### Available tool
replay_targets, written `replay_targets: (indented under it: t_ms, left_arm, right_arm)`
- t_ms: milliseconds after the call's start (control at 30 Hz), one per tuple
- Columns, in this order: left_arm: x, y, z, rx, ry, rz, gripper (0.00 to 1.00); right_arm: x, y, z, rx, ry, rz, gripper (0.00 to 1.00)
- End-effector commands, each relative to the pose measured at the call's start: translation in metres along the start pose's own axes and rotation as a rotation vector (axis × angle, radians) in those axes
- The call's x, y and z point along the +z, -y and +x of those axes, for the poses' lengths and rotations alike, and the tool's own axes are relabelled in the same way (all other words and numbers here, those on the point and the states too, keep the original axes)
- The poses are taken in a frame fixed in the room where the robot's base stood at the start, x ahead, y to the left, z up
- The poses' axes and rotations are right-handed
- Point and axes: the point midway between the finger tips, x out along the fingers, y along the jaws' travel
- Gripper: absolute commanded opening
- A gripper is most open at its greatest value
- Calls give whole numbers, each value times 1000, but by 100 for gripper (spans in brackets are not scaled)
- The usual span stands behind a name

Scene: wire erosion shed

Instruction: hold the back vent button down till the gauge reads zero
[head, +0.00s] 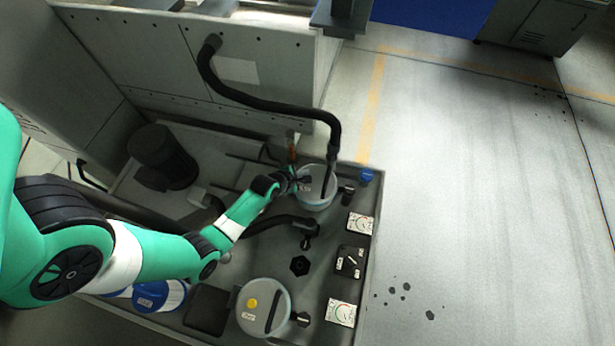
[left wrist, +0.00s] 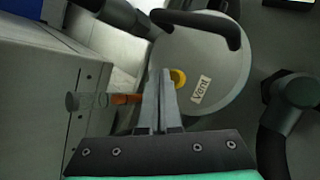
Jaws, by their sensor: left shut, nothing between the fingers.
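In the left wrist view the shut fingertips (left wrist: 164,76) overlap the left edge of the yellow vent button (left wrist: 180,78), next to a label (left wrist: 201,89) reading "Vent". I cannot tell whether they touch or press it. In the head view the gripper hides this button. The back gauge (head: 361,222) is a white dial; its reading is too small to tell. My right gripper is not in view.
A front canister (head: 276,322) has its own yellow button (head: 252,303) and a gauge (head: 341,312). A black switch panel (head: 350,262) sits between the gauges. An orange-and-clear fitting (left wrist: 122,99) is left of the fingers.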

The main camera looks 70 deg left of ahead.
Motion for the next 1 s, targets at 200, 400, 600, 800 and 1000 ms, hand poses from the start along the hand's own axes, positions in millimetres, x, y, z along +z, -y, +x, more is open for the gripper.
replay_targets:
  t_ms: [200, 400, 600, 800, 1000]
  left_arm:
    - [0, 0, 0, 0, 0, 0, 0]
    - [-4, 4, 5, 0, 0, 0, 0]
    - [-4, 4, 6, 0, 0, 0, 0]
    - [-4, 4, 6, 0, 0, 0, 0]
    - [-6, 6, 8, 0, 0, 0, 0]
  right_arm:
    - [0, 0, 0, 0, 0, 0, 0]
    - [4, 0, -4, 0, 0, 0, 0]
    - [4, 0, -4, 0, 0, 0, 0]
    - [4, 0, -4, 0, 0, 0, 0]
    - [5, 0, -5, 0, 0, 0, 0]
